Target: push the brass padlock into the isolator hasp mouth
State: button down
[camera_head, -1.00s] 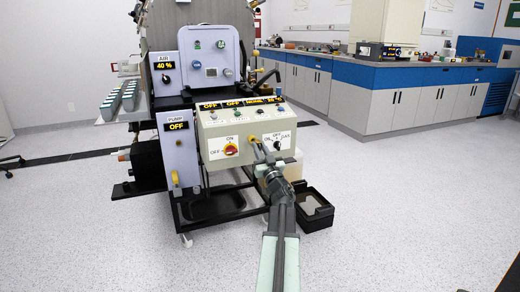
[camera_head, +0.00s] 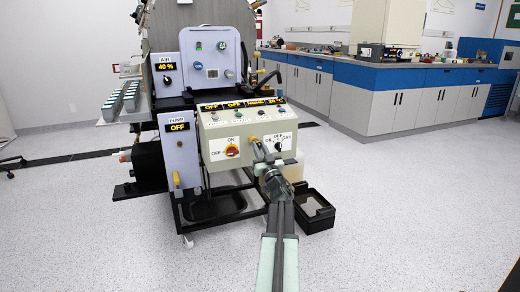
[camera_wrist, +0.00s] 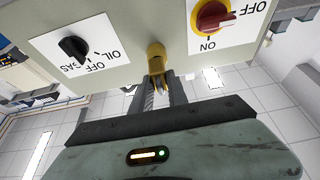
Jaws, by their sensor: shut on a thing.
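A brass-yellow rounded piece, which I take to be the brass padlock (camera_wrist: 155,59), sits at the lower edge of the cream panel's face. My gripper (camera_wrist: 157,91) is closed about its near end, where thin brass parts show between the fingers. In the head view my gripper (camera_head: 263,158) reaches the panel between the red and yellow isolator switch (camera_head: 231,151) and the OIL/GAS selector (camera_head: 278,146). The isolator (camera_wrist: 213,17) is to the right in the wrist view. The hasp mouth cannot be made out, and the fingers hide part of the padlock.
The cream control box (camera_head: 212,133) stands on a black frame. The OIL/GAS knob (camera_wrist: 74,49) sticks out beside my gripper. A black open bin (camera_head: 318,222) is on the floor to the right. The floor around my arm is otherwise clear.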

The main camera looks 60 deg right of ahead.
jog(key=shift+w+d, duration=0.4)
jog(key=shift+w, duration=0.15)
jog(key=c, duration=1.2)
grip_release()
jog(key=b+v, duration=0.3)
jog(key=v, duration=0.4)
jog(key=shift+s+a+f, duration=0.15)
jog(key=shift+s+a, duration=0.1)
